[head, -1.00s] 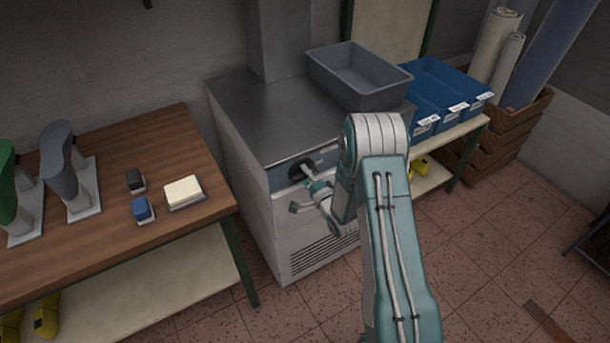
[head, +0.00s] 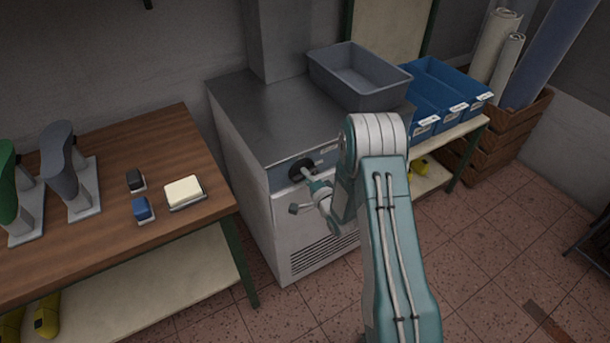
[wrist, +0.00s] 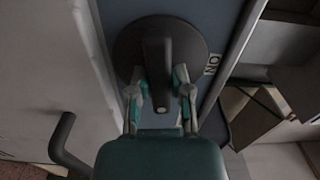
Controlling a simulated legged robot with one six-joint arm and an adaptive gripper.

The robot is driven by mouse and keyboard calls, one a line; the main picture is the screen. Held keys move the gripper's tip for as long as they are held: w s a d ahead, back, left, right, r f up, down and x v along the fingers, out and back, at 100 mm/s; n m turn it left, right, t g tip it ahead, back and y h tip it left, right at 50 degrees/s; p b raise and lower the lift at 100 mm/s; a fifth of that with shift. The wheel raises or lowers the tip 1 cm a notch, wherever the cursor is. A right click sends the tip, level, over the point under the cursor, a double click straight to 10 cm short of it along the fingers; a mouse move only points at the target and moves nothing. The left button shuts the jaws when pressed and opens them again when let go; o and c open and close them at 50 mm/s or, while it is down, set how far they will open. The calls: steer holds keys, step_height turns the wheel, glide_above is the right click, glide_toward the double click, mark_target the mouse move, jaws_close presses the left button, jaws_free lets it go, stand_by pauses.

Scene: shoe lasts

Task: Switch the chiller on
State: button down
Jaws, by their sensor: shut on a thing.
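The chiller (head: 268,118) is a steel-topped cabinet in the middle of the head view. A dark round dial (head: 296,167) sits on its blue front strip. In the wrist view the dial (wrist: 196,38) carries a raised bar-shaped knob (wrist: 158,55). A white ON label (wrist: 212,64) is beside the dial's right edge there, and the bar runs up and down that picture, not toward the label. My gripper (wrist: 159,76) is shut on the knob, one finger on each side. In the head view my gripper (head: 308,175) is at the dial, its fingers small and partly hidden.
A grey bin (head: 355,80) stands on the chiller top, with blue bins (head: 440,100) to its right. A wooden bench (head: 110,160) with shoe lasts is at left. A dark bent bar (wrist: 62,140) shows low left in the wrist view. The right floor is mostly clear.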

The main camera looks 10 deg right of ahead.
steer(key=n, duration=0.4)
steer(key=shift+s+f, duration=0.1)
steer(key=shift+f, duration=0.1)
steer(key=n, duration=0.4)
steer(key=shift+n, duration=0.3)
steer(key=n, duration=0.4)
steer(key=shift+f, duration=0.1)
steer(key=shift+n, duration=2)
steer(key=c, duration=0.5)
jaws_free()
steer(key=shift+c, duration=0.2)
